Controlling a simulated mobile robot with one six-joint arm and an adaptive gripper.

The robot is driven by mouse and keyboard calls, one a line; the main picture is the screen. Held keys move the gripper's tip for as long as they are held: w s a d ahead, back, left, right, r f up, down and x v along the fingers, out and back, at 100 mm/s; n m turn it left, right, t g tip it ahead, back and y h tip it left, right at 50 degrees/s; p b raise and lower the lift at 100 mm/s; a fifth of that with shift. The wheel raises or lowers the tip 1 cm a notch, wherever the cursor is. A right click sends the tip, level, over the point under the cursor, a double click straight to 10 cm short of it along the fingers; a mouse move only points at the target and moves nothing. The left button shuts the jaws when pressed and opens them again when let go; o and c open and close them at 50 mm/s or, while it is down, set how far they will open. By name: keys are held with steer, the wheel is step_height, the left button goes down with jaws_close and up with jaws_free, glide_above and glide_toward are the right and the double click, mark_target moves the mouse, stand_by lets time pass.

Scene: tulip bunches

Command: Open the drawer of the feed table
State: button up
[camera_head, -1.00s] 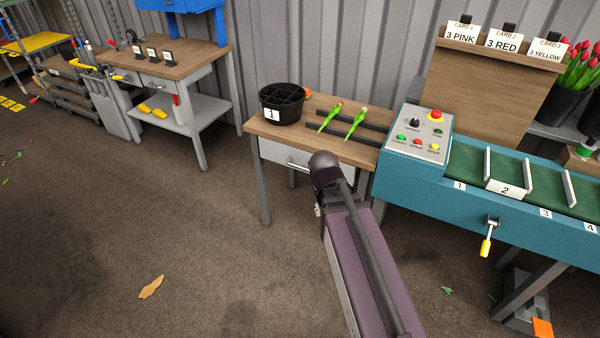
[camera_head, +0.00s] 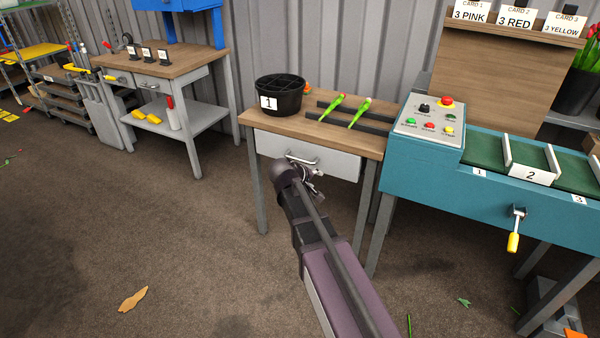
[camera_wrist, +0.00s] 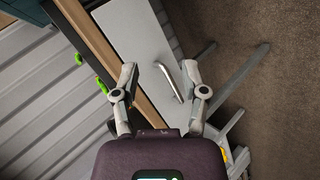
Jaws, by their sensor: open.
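The feed table (camera_head: 222,118) is a small wooden-topped table with grey legs, left of the teal conveyor. Its light grey drawer (camera_head: 335,163) sits under the top and looks shut. A silver bar handle (camera_head: 302,160) is on the drawer front. My gripper (camera_head: 312,172) is just in front of and below the handle in the head view, partly hidden by my wrist. In the wrist view my gripper (camera_wrist: 163,80) is open, and the handle (camera_wrist: 168,80) shows between its two fingers, ahead of them. Whether the fingers touch it I cannot tell.
A black bucket (camera_head: 279,98) marked 1 and two green tulips (camera_head: 360,112) on dark rails stand on the table top. The teal conveyor (camera_head: 430,175) with its control panel is close on the right. A workbench (camera_head: 165,65) stands at the left.

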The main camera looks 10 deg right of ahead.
mark_target(300, 160)
steer(key=w+a+f+n+t+b, duration=0.3)
steer(key=w+a+b, duration=0.1)
steer(key=w+b, duration=0.2)
steer(key=w+a+f+n+t+h+b, duration=0.1)
steer(key=w+a+f+n+t+b, duration=0.1)
steer(key=w+b, duration=0.4)
steer(key=shift+w+a+f+n+t, duration=0.15)
steer(key=shift+a+f+n+t, duration=0.3)
steer(key=shift+a, duration=0.8)
steer(key=shift+w+d+f, duration=0.1)
steer(key=b+x, duration=0.1)
steer(key=x, duration=0.5)
steer(key=b+x, duration=0.2)
steer(key=x, duration=0.5)
steer(key=shift+w+d, duration=0.15)
steer(key=shift+d, duration=0.1)
jaws_close()
